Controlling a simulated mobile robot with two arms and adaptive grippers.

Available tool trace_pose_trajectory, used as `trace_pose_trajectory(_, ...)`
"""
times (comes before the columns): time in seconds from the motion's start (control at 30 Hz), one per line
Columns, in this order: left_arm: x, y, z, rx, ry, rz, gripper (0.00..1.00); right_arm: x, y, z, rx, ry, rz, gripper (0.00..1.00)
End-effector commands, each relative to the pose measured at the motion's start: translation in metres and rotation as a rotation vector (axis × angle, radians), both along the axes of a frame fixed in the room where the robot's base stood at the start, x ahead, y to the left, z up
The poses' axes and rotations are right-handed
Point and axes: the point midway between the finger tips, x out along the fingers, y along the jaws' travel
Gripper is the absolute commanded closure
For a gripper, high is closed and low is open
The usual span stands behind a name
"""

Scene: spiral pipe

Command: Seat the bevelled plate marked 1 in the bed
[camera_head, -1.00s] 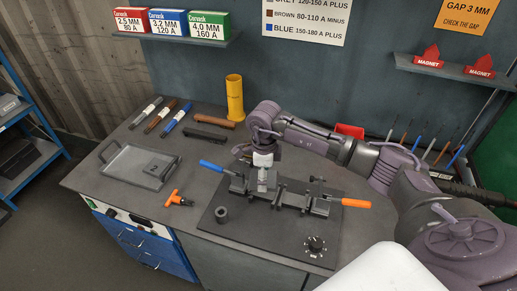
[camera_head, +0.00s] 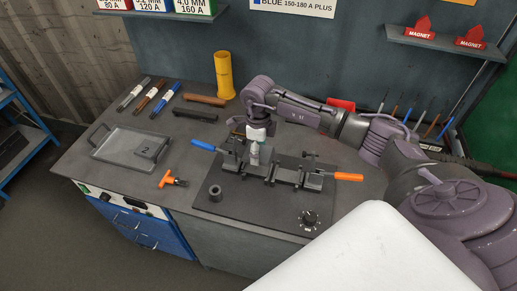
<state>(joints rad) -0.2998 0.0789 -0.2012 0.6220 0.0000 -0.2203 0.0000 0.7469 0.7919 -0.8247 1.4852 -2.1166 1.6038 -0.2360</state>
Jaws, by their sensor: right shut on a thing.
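The bed (camera_head: 284,174) is a dark clamp fixture on a flat base plate. It has a blue-handled clamp (camera_head: 203,145) on its left and an orange-handled clamp (camera_head: 348,177) on its right. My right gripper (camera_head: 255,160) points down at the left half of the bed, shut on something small. The gripper hides most of what it holds; I cannot read a mark there or tell whether it touches the bed. A plate marked 2 (camera_head: 147,151) lies in the tray (camera_head: 103,153) at the left. My left gripper is not in view.
An orange-handled tool (camera_head: 170,179) lies left of the base plate, which carries a short dark cylinder (camera_head: 215,193) and a dial (camera_head: 309,219). A yellow tube (camera_head: 223,75), rods and bars stand or lie behind. Bench is clear at front left.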

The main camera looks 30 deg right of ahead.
Motion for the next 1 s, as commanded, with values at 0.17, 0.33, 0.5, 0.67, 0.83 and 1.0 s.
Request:
trace_pose_trajectory(0.17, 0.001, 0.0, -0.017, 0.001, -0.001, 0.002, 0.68, 0.001, 0.0, -0.018, 0.0, -0.004, 0.0, 0.97)
trace_pose_trajectory(0.33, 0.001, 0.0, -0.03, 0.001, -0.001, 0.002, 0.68, 0.001, 0.0, -0.033, 0.0, -0.003, 0.0, 0.97)
trace_pose_trajectory(0.5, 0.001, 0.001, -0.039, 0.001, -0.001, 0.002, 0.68, 0.001, 0.0, -0.043, 0.0, -0.004, -0.001, 0.97)
trace_pose_trajectory(0.67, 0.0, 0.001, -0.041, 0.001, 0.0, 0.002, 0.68, 0.001, 0.0, -0.046, 0.0, -0.004, -0.001, 0.97)
trace_pose_trajectory(0.83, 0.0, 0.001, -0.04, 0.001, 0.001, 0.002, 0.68, 0.001, 0.0, -0.046, 0.0, -0.004, 0.0, 0.97)
trace_pose_trajectory(1.0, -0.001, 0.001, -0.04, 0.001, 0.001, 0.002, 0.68, 0.001, 0.0, -0.046, 0.0, -0.004, 0.0, 0.97)
